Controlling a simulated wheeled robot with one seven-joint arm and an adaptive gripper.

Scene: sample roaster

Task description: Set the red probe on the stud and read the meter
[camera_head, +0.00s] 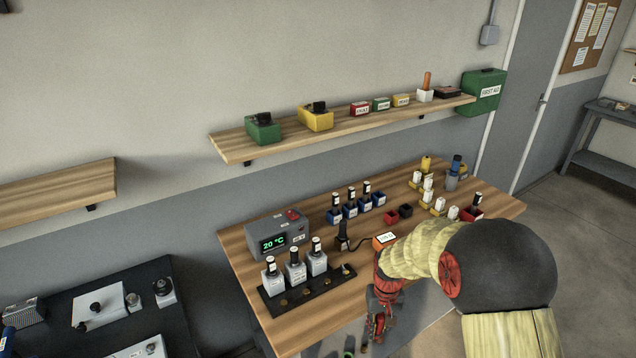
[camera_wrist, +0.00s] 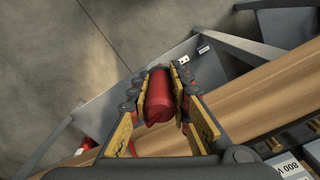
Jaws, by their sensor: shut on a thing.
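My gripper (camera_wrist: 160,82) is shut on a red cylinder, the red probe (camera_wrist: 158,100), with its yellow-padded fingers on both sides. In the head view my gripper (camera_head: 380,318) is low over the front edge of the workbench, right of the black strip. Small brass-coloured studs (camera_head: 283,302) show along the black strip (camera_head: 325,287), apart from my gripper. Which stud is meant, I cannot tell. An orange box with a white display (camera_head: 386,239), seemingly the meter, stands behind my arm; its reading is too small to make out. The probe's tip is hidden.
Several grey blocks with dark tops (camera_head: 295,270) stand along the strip. A grey unit showing 20 °C (camera_head: 272,242) is behind them. Blue bins (camera_head: 350,210) and white-topped items stand at the back of the workbench (camera_head: 240,262). A shelf (camera_head: 330,133) hangs above. Floor is open right.

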